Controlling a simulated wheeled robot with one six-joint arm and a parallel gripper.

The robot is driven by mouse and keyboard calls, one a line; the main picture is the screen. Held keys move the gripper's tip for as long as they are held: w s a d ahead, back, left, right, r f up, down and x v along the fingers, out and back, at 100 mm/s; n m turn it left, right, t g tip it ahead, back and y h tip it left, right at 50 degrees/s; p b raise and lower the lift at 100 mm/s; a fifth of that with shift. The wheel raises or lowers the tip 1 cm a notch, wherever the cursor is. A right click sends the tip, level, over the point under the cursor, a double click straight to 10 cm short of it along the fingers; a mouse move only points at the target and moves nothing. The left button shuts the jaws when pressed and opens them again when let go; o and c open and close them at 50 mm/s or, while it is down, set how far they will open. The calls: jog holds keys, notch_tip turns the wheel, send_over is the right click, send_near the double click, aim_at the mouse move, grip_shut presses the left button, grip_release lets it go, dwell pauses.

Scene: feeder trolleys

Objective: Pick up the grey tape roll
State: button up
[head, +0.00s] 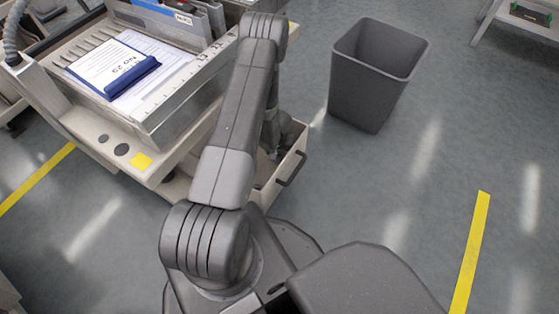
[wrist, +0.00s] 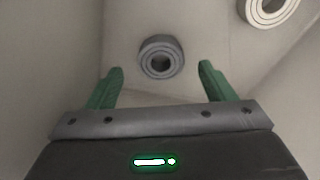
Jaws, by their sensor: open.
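The grey tape roll (wrist: 161,57) lies on a pale surface in the wrist view, its round hole showing. My gripper (wrist: 160,80) has two green fingers, spread apart and empty. In the picture the roll sits between and just beyond the fingertips, with gaps on both sides. I see no contact. In the head view my arm reaches down beside the trolley near an open drawer (head: 292,168), and the roll and my fingers are hidden there.
A white roll (wrist: 268,10) lies at the upper right of the wrist view, near a pale wall. The trolley (head: 125,160) carries a clipboard (head: 118,65) and binders. A grey bin (head: 372,80) stands on the floor to the right. Open floor lies around the bin.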

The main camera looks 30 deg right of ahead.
aim_at(279, 156)
notch_tip(279, 156, down, 3)
jog(key=shift+w+b, duration=0.1)
jog(key=shift+b, duration=0.55)
jog(key=shift+r, duration=0.1)
jog(key=c, duration=1.1)
jog(key=shift+o, duration=0.2)
jog(key=shift+r, duration=0.15)
notch_tip(279, 156, up, 18)
jog(key=p, duration=1.8)
jog(key=s+a+b, duration=0.4)
jog(key=a+b, duration=0.4)
jog(key=b, duration=0.4)
jog(key=s+a+b, duration=0.4)
jog(key=a+b, duration=0.3)
jog(key=b, duration=0.6)
jog(key=shift+a, duration=0.4)
